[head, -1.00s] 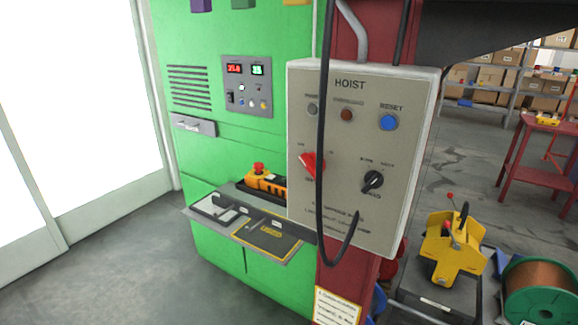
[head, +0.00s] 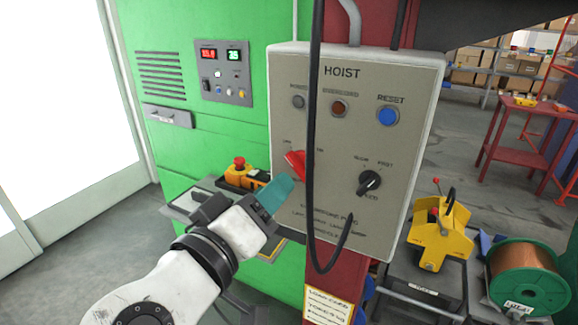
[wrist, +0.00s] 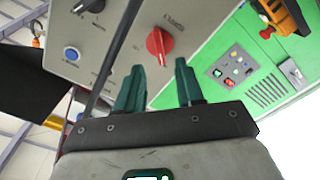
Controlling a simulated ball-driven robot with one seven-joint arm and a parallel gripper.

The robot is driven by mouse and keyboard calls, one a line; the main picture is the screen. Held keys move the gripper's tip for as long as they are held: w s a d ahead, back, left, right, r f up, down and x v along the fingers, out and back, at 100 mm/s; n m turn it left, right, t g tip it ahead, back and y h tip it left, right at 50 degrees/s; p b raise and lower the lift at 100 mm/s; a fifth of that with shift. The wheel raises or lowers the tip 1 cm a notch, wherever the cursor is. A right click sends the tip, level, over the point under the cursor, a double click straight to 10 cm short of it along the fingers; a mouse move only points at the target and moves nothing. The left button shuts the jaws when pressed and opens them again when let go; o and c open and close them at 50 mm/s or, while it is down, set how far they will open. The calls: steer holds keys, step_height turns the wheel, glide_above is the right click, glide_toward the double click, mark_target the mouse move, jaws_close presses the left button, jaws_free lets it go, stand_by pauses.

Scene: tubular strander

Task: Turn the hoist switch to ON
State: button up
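The grey hoist panel (head: 400,90), labelled HOIST, is fixed to a red post. Its red rotary switch (head: 294,164) sits at the left of the panel, with the handle tilted toward the upper left; a label right of it seems to read ON. The switch also shows in the wrist view (wrist: 159,45), beyond the fingertips. My gripper (head: 278,188) is just below and left of the switch, apart from it. In the wrist view my gripper (wrist: 158,76) has its two teal fingers spread with nothing between them.
A black cable (head: 312,130) hangs in a loop in front of the panel, just right of the red switch. A black selector knob (head: 369,183) and a blue reset button (head: 388,116) are further right. An orange box with a red emergency button (head: 239,163) stands behind my gripper.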

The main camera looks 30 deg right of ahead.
mark_target(295, 170)
steer(key=p+x, duration=0.1)
steer(key=x, duration=0.5)
steer(key=shift+w+d+p, duration=0.15)
steer(key=shift+d+p, duration=0.15)
steer(key=shift+p, duration=0.05)
steer(key=shift+c, duration=0.4)
jaws_close()
